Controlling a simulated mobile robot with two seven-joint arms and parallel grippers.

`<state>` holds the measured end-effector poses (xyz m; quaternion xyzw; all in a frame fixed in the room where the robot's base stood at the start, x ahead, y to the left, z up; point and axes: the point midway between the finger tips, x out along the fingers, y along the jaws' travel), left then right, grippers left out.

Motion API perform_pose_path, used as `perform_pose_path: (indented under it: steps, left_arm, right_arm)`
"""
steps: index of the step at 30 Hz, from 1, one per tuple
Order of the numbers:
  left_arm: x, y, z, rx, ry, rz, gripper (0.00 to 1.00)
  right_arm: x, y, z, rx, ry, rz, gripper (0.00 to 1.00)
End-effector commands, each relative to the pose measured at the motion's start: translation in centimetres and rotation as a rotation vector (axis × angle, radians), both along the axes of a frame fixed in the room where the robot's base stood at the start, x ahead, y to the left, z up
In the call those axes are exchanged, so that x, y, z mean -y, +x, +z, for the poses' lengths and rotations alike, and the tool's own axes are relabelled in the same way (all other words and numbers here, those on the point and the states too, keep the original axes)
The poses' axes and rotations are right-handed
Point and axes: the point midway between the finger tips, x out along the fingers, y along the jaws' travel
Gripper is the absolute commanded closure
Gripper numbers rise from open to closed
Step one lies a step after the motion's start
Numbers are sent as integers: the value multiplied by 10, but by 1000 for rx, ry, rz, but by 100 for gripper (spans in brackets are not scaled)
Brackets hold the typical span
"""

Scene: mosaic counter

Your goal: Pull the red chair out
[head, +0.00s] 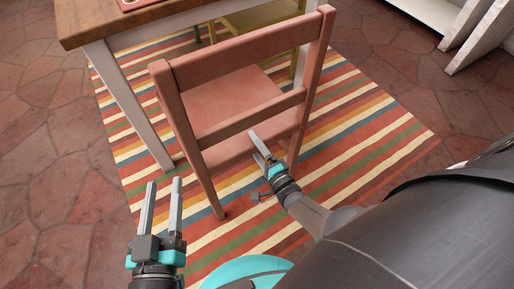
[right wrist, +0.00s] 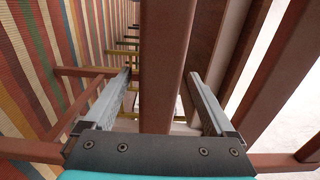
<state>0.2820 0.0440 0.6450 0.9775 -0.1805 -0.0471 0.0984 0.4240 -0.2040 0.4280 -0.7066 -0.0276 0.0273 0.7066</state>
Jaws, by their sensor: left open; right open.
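The red chair (head: 238,95) stands upright with its back towards me, its seat partly under the table. My right gripper (head: 256,146) is just below the lower rail of the chair's back. In the right wrist view a red-brown chair bar (right wrist: 165,60) runs between its two open fingers (right wrist: 158,78), with a gap visible on each side. I cannot tell how deep the bar sits between them. My left gripper (head: 164,184) is open and empty, to the left of the chair and over the striped rug.
The wooden-topped table (head: 92,22) with pale legs is at the upper left. A yellowish chair (head: 258,16) stands beyond the red one. The striped rug (head: 375,130) covers the stone-tiled floor under the chair. White furniture (head: 482,40) is at the upper right. The rug's right side is clear.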

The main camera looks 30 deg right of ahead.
Motion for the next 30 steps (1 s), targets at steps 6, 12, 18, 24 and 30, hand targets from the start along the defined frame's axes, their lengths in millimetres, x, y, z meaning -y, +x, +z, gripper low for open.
perform_pose_path:
  steps: [6,12,18,24,30]
  left_arm:
    - [0,0,0,-1,0,0,51]
    - [0,0,0,-1,0,1,51]
    - [0,0,0,-1,0,1,51]
    - [0,0,0,0,0,0,51]
    - [0,0,0,0,0,0,51]
  right_arm:
    - [0,1,0,-1,-1,0,10]
    - [0,1,0,0,-1,0,21]
    - [0,1,0,0,-1,0,44]
    - [0,1,0,0,0,0,66]
    - [0,1,0,1,0,0,89]
